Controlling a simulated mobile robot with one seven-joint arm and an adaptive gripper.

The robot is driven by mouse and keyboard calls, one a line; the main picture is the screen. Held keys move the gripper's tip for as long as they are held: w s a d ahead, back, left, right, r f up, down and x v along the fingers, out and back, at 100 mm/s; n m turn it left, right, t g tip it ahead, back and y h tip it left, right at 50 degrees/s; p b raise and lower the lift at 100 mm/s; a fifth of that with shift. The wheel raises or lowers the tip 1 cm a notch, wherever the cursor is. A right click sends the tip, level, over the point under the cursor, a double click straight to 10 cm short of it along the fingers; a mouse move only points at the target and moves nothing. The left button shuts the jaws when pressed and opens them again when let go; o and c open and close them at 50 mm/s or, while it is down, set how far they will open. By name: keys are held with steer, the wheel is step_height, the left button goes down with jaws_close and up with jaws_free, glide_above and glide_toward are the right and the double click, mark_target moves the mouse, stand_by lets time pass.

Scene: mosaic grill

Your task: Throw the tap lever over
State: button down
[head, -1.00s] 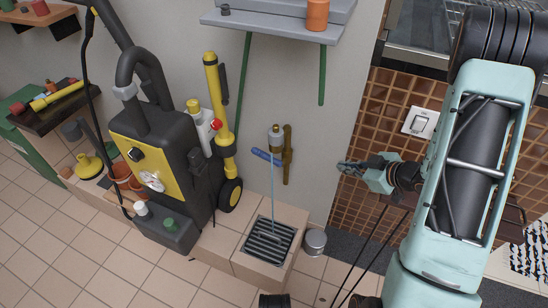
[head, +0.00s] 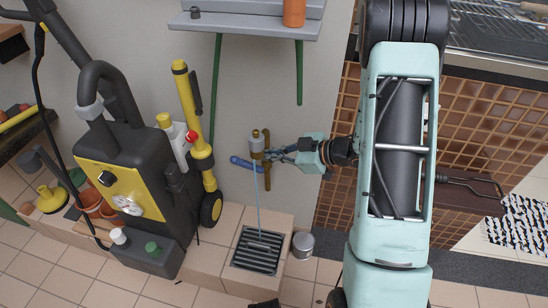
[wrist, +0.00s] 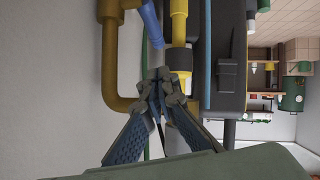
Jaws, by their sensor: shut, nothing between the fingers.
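The tap (head: 257,143) is a brass and grey fitting on a brass pipe on the pale wall. Its blue lever (head: 240,162) points left and slants slightly. A thin blue stream (head: 258,205) runs down from the tap to the floor grate. In the wrist view the lever (wrist: 151,22) shows at the top, beside the bent brass pipe (wrist: 109,62). My gripper (head: 271,155) is at the right of the tap, close to the lever's right end. Its fingers (wrist: 164,82) are closed together and empty. I cannot tell whether they touch the lever or pipe.
The drain grate (head: 257,250) is set in a tiled ledge below, with a metal can (head: 302,244) beside it. A yellow and black pressure washer (head: 130,180) stands left. A grey shelf (head: 247,25) is above. A tiled grill counter (head: 470,130) stands right.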

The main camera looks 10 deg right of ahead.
mark_target(244, 163)
steer(key=w+a+f+b, duration=0.1)
steer(key=w+a+f, duration=0.1)
steer(key=a+f, duration=0.1)
steer(key=w+a+f+b, duration=0.1)
steer(key=f, duration=0.1)
steer(key=shift+w+a+f+b, duration=0.15)
steer(key=shift+w+a+b, duration=0.05)
steer(key=shift+w+b, duration=0.1)
steer(key=shift+w+f, duration=0.2)
steer(key=shift+f, duration=0.2)
steer(key=shift+a+r, duration=0.1)
steer(key=shift+a+r+p, duration=0.1)
steer(key=shift+p, duration=0.35)
steer(key=shift+w+a+g+h+p, duration=0.15)
steer(key=shift+g+h+p, duration=0.25)
steer(key=shift+p, duration=0.55)
steer(key=shift+w+a+f+p, duration=0.15)
steer(key=shift+a+f+p, duration=0.25)
steer(key=shift+f, duration=0.4)
